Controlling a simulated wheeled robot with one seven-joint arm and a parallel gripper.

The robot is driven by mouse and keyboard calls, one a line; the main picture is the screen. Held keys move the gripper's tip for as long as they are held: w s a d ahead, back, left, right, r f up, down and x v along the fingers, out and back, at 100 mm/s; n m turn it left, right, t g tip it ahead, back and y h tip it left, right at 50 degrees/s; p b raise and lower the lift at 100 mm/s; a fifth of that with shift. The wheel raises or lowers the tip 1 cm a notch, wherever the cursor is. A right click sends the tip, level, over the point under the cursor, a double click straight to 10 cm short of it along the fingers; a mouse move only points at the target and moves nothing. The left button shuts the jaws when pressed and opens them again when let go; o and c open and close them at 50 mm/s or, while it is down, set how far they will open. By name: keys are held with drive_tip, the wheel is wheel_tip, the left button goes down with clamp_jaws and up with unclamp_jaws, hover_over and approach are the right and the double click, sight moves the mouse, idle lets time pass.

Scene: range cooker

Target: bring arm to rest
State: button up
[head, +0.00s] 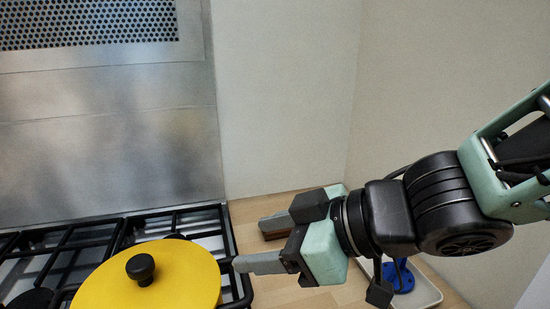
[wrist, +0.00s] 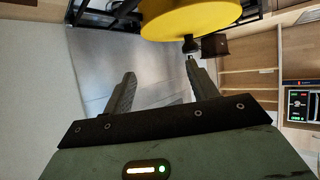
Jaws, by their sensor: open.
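My gripper (head: 250,243) reaches in from the right in the head view, its two grey fingers apart with nothing held between them. The wrist view also shows its spread fingers (wrist: 160,70). The nearer finger's tip is close to the right edge of a yellow lid or pan (head: 170,280) with a black knob (head: 140,267); I cannot tell whether they touch. The yellow round thing also shows at the top of the wrist view (wrist: 190,18). My arm is stretched out over the counter from the right.
The yellow thing sits on a hob with black grates (head: 65,243). A steel panel (head: 105,150) stands behind it. A wooden counter (head: 325,296) lies to the right. A blue object (head: 402,279) in a pale tray (head: 426,289) is partly hidden by my arm. Walls close the back and right.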

drive_tip(key=w+d+f+m+t+h, duration=0.2)
drive_tip(key=w+d+f+m+h, duration=0.15)
drive_tip(key=d, duration=0.25)
drive_tip(key=s+d+f+m+g+h, duration=0.1)
drive_tip(key=s+d+f+g+h, duration=0.1)
drive_tip(key=s+d, duration=0.3)
drive_tip(key=s+d+f+m+g+h, duration=0.2)
drive_tip(key=s+d+f+g+h, duration=0.1)
drive_tip(key=s, duration=0.4)
drive_tip(key=shift+s+d+f+g+h, duration=0.15)
drive_tip(key=shift+d+f+g+h, duration=0.2)
drive_tip(key=shift+d+g+h, duration=0.55)
drive_tip(key=shift+h, duration=0.25)
